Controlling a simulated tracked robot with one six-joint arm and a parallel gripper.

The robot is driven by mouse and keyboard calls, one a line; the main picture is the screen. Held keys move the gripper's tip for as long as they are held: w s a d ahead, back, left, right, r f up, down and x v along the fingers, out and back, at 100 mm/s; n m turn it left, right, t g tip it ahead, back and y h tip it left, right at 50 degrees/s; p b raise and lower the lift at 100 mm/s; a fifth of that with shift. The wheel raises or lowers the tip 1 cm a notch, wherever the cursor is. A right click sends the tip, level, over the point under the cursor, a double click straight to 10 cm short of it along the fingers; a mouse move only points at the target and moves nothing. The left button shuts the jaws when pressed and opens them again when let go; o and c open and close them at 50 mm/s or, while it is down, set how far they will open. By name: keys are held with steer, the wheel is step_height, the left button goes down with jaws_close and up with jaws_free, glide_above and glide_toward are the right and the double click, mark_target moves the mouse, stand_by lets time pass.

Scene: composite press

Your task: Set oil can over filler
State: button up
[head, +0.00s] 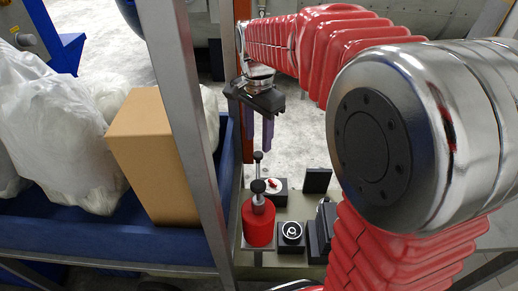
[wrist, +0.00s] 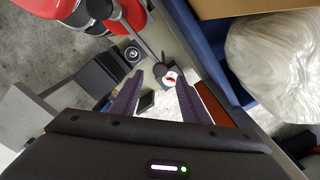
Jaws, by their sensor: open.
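The red oil can (head: 258,224) stands upright on the bench, with a metal neck and a black knob on top. It also shows in the wrist view (wrist: 128,14), cut by the top edge. What I take to be the filler is a dark block with a pale ring (head: 291,232), just right of the can; it also shows in the wrist view (wrist: 132,54).
A dark block with a red and white piece (head: 273,184) sits behind the can. A dark upright plate (head: 317,180) stands to its right. A grey metal post (head: 190,120) rises left of my gripper. Beyond it, a cardboard box (head: 155,155) and plastic bags (head: 55,130) fill a blue trough.

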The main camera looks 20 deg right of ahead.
mark_target(258, 154)
steer(key=shift+f, duration=2.65)
steer(key=shift+c, duration=0.3)
jaws_close()
